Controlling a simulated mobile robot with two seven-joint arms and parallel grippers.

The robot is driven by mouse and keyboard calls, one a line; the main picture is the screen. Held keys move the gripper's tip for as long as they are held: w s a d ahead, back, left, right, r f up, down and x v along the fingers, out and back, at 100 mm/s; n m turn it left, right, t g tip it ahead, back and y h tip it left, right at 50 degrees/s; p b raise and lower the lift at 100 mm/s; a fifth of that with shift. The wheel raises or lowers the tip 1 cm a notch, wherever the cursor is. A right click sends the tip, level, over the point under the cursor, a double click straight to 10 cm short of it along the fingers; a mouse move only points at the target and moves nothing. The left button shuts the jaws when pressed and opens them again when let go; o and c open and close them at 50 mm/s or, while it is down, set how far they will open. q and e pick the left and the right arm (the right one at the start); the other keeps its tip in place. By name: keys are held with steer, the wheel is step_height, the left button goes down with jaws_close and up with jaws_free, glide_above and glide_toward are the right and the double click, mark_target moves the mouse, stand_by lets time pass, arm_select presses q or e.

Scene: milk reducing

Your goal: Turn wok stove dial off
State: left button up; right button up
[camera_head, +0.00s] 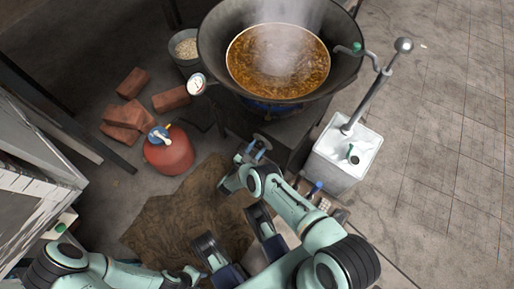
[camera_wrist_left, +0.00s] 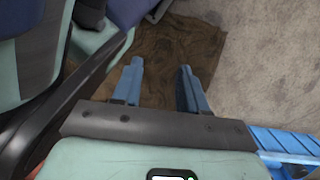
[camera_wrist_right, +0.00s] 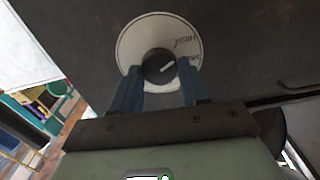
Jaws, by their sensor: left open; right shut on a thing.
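The wok stove dial (camera_wrist_right: 157,67) is a round black knob with a pale pointer line, on a white disc (camera_wrist_right: 140,35) marked "HIGH" on the stove's front. The pointer slants up to the right. My right gripper (camera_wrist_right: 160,85) is shut on the dial, one blue finger on each side. In the head view my right gripper (camera_head: 257,150) is at the stove's front, and the dial is hidden there. The wok (camera_head: 212,50) holds steaming brown liquid on the stove. My left gripper (camera_wrist_left: 160,80) is open and empty above the brown mat.
A red gas tank (camera_head: 168,152) and bricks (camera_head: 125,115) lie left of the stove. A white container (camera_head: 345,148) stands at its right. A thermometer (camera_head: 197,84) is at the wok's rim. The brown mat (camera_head: 165,225) lies on the floor. Floor at the right is clear.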

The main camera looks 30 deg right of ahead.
steer(key=m, duration=0.5)
steer(key=shift+s, duration=0.1)
steer(key=m+p, duration=0.1)
steer(key=m, duration=0.5)
steer(key=shift+s+f+m, duration=0.1)
steer(key=shift+m, duration=0.3)
steer(key=m, duration=0.5)
steer(key=shift+f+p, duration=0.15)
steer(key=shift+p, duration=0.2)
arm_select(q)
steer(key=shift+t, duration=0.8)
steer(key=w, duration=0.1)
steer(key=w+r, duration=0.1)
steer(key=w, duration=0.1)
steer(key=w+r, duration=0.1)
steer(key=shift+w+d+r, duration=0.1)
steer(key=shift+w+d, duration=0.1)
steer(key=shift+d, duration=0.05)
arm_select(e)
steer(key=m, duration=0.6)
steer(key=shift+m, duration=0.3)
steer(key=o, duration=1)
steer(key=shift+o, duration=0.2)
